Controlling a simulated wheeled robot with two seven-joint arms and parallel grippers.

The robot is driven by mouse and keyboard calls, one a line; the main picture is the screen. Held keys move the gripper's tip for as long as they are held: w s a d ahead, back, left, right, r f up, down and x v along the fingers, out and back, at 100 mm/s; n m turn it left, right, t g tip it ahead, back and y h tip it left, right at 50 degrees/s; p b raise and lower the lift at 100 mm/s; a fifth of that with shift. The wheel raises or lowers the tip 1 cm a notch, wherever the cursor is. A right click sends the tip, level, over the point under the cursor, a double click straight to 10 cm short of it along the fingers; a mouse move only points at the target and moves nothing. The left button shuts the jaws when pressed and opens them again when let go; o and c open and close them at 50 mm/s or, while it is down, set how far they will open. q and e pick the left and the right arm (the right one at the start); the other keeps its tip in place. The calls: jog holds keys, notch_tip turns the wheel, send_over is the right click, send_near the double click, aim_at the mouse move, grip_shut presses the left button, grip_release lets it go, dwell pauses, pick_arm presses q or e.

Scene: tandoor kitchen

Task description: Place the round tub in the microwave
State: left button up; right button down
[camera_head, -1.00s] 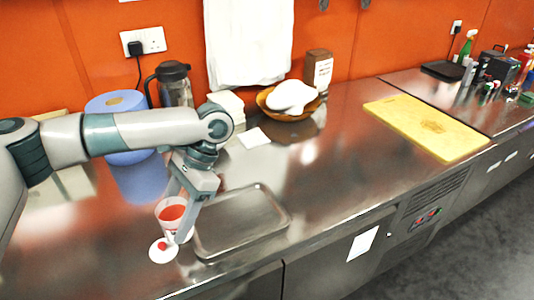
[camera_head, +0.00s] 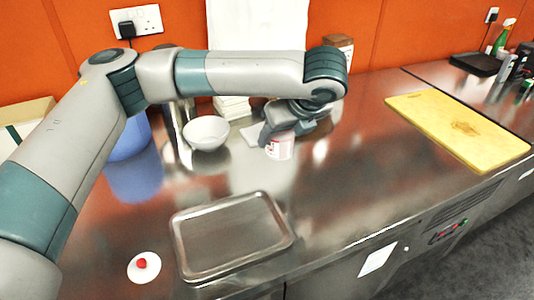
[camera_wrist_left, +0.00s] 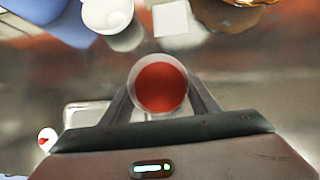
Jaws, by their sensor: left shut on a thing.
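The round tub (camera_head: 280,147) is a small white cup-like tub with red markings. In the left wrist view its open top shows red contents (camera_wrist_left: 161,87). My left gripper (camera_wrist_left: 160,96) is shut on it, with one finger on each side. In the head view the left gripper (camera_head: 277,133) is at the back middle of the counter, partly hidden by my own wrist. The tub looks upright; I cannot tell its exact height above the counter. No microwave shows in either view. My right gripper is not in view.
A metal tray (camera_head: 232,236) lies at the front, with a white disc with a red centre (camera_head: 143,267) left of it. A yellow board (camera_head: 458,128) lies right. Counter between tub and board is clear.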

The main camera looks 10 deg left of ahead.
pick_arm(q)
jog(key=shift+w+d+r+m, duration=0.35)
jog(key=shift+w+d+m, duration=0.05)
jog(key=shift+d+m, duration=0.1)
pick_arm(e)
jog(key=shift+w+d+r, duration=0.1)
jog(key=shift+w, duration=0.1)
